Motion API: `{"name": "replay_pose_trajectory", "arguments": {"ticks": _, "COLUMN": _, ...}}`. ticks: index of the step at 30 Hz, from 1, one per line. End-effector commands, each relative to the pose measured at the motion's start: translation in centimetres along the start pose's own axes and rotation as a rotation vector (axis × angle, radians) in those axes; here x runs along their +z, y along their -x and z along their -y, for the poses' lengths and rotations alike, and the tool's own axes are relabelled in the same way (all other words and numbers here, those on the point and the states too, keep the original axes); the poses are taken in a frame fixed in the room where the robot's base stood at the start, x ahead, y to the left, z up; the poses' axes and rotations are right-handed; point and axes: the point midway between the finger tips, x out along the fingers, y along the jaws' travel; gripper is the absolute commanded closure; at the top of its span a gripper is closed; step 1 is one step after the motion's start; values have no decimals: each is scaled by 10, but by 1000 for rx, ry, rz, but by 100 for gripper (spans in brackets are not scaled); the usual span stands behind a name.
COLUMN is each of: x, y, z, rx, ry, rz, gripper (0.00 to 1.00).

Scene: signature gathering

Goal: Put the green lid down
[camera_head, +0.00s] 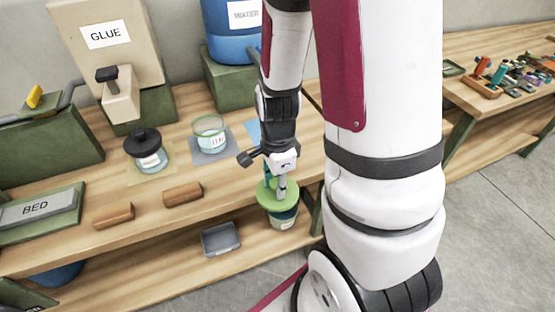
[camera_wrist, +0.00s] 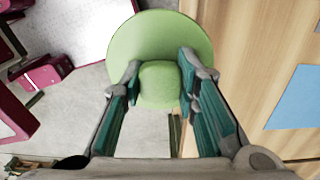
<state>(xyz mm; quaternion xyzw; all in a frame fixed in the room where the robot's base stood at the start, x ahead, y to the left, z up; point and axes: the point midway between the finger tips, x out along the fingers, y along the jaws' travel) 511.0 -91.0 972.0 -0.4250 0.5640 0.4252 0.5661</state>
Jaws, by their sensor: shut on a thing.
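The green lid (camera_head: 270,193) is a round disc with a raised block-like grip on top. In the wrist view the lid (camera_wrist: 160,40) fills the upper middle, with its grip (camera_wrist: 160,84) between the two fingers of my gripper (camera_wrist: 160,88). My gripper (camera_head: 275,180) is shut on this grip in the head view, at the front edge of the bench. A labelled jar (camera_head: 286,218) shows directly below the lid. I cannot tell whether lid and jar touch. An open jar with a pale green rim (camera_head: 210,140) stands on a grey mat (camera_head: 213,158).
A black-lidded jar (camera_head: 148,152) stands left of the open jar. Two wooden blocks (camera_head: 113,214) (camera_head: 183,193) lie along the bench's front. A blue sheet (camera_head: 253,133) lies behind my gripper. A grey tray (camera_head: 221,239) is on the lower shelf. Glue and water dispensers stand behind.

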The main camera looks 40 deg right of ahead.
Motion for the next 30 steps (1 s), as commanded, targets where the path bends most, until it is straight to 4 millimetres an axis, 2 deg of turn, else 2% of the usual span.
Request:
{"name": "replay_pose_trajectory", "arguments": {"ticks": 1, "x": 0, "y": -5, "z": 8, "rx": -5, "ry": -2, "rz": 0, "gripper": 91}}
{"name": "replay_pose_trajectory", "arguments": {"ticks": 24, "x": -16, "y": -8, "z": 40, "rx": -3, "ry": -1, "rz": -3, "gripper": 91}}
{"name": "replay_pose_trajectory", "arguments": {"ticks": 30, "x": -28, "y": -9, "z": 70, "rx": 2, "ry": -2, "rz": -3, "gripper": 91}}
